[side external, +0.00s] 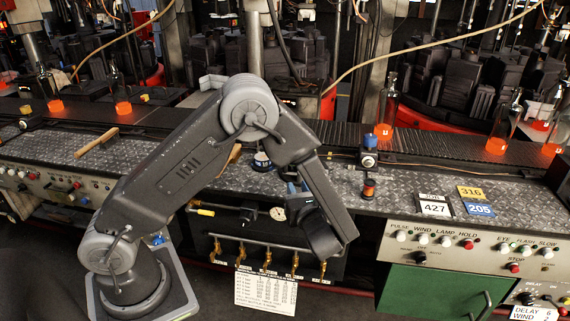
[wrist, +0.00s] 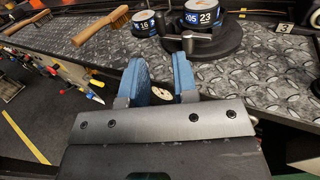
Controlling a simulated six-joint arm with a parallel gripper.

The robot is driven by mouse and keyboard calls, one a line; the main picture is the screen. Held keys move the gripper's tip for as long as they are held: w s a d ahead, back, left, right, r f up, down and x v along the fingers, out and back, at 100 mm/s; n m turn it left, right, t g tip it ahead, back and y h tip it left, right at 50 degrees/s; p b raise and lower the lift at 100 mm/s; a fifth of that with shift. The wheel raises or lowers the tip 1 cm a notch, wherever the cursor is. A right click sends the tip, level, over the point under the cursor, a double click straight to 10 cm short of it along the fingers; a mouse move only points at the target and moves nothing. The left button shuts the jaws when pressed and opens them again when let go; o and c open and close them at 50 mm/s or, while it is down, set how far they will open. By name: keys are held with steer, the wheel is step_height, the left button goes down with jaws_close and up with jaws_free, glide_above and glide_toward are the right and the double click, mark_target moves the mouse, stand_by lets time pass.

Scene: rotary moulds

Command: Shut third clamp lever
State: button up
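My gripper (wrist: 160,85) has two blue-padded fingers with a gap between them, and nothing is held there. In the side external view, my gripper (side external: 295,188) is over the front edge of the bench. No third clamp lever can be singled out with certainty. In the wrist view, a dark lever-like part with a pale end (wrist: 188,42) lies on a black round base (wrist: 228,42), beyond the fingertips and apart from them. In the side external view, several brass valves (side external: 240,254) hang on a pipe below the bench. My arm hides part of the bench.
The patterned metal bench (side external: 400,183) has free room right of my arm. A wooden-handled brush (side external: 97,141), a blue-topped fitting (side external: 370,143) and number plates (side external: 434,206) are on it. Glowing bottles (side external: 388,105) stand on the conveyor behind. A pressure gauge (side external: 277,214) is below the bench edge.

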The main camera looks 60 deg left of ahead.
steer(key=x, duration=1.2)
steer(key=shift+a, duration=0.25)
jaws_close()
